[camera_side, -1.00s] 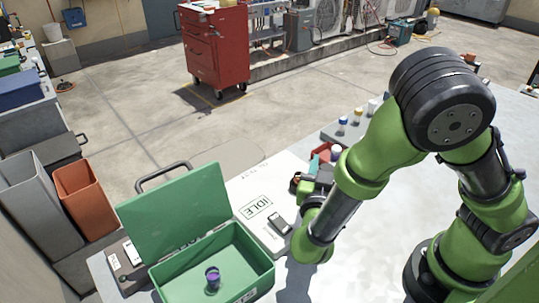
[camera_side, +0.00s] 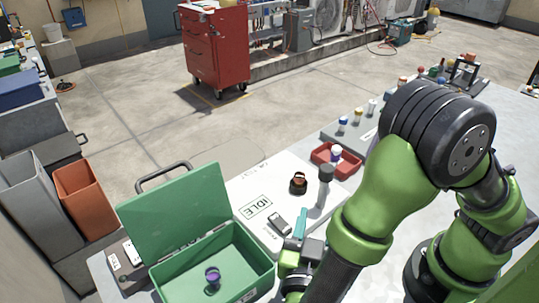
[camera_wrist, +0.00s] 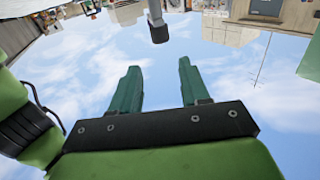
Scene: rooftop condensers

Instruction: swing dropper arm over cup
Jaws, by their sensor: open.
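My gripper (camera_side: 301,222) has teal fingers, seen beside a small grey device (camera_side: 279,222) on the white board. In the wrist view the two fingers (camera_wrist: 158,75) stand apart with nothing between them. A grey post with a dark top (camera_side: 325,185) stands upright behind the fingers, apart from them. A dark-tipped post (camera_wrist: 157,25) shows beyond the fingertips in the wrist view. A dark round piece with orange (camera_side: 298,183) sits left of the post. A small purple cup-like piece (camera_side: 212,276) is inside the open green box. I cannot tell which piece is the dropper arm.
A red tray (camera_side: 322,168) with a white-and-purple bottle (camera_side: 336,155) lies behind the post. A grey rack (camera_side: 335,137) holds several small bottles. An "IDLE" label (camera_side: 256,208) marks the white board.

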